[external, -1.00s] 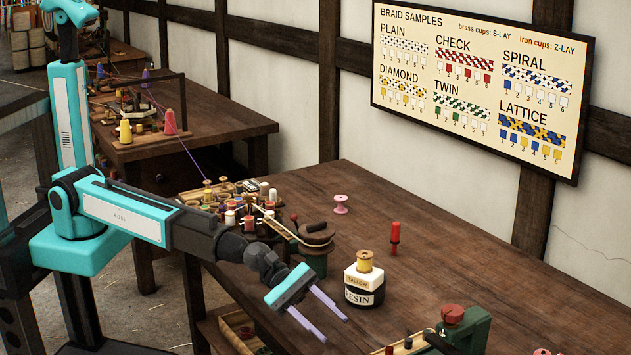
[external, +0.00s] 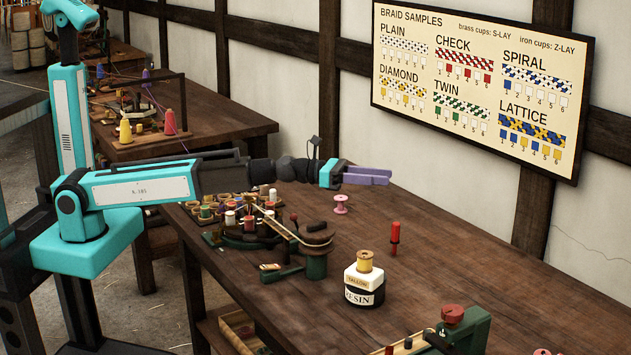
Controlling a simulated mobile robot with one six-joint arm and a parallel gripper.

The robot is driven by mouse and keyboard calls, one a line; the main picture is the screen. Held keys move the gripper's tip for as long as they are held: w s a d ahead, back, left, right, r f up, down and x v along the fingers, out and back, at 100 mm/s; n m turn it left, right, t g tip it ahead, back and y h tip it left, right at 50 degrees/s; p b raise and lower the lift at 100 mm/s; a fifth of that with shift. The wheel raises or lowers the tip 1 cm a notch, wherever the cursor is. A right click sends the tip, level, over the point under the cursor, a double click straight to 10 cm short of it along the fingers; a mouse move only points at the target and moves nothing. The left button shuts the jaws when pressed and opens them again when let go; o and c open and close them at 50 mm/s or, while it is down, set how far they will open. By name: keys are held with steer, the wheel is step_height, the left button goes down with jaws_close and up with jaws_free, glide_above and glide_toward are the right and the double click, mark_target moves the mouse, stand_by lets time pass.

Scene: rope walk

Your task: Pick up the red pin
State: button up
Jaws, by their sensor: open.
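The red pin (external: 395,238) stands upright on the wooden table (external: 480,270), right of the middle of the view. It is apart from the things around it. My gripper (external: 389,176) is above the table, higher in the picture than the pin, with its purple fingers pointing right. It is open, and nothing shows between the fingers. From this side the two fingers nearly overlap.
A braiding stand with several bobbins (external: 250,222) is at left. A green clamp (external: 465,332) is front right.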

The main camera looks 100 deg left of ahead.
mark_target(395, 239)
steer(key=s+a+f+g, duration=0.1)
steer(key=s+a+f, duration=0.1)
steer(key=a+f, duration=0.3)
steer(key=s+a+f+g, duration=0.2)
steer(key=a+f, duration=0.3)
steer(key=f, duration=0.6)
steer(key=shift+s+a+f+m, duration=0.15)
steer(key=shift+s+a+m, duration=0.25)
steer(key=shift+s, duration=0.05)
steer(key=shift+w, duration=0.1)
steer(key=shift+x, duration=4.25)
steer(key=shift+a+f, duration=0.1)
steer(key=shift+f, duration=0.05)
steer(key=shift+p+x, duration=0.4)
steer(key=shift+x, duration=2.15)
steer(key=shift+a, duration=0.25)
jaws_close()
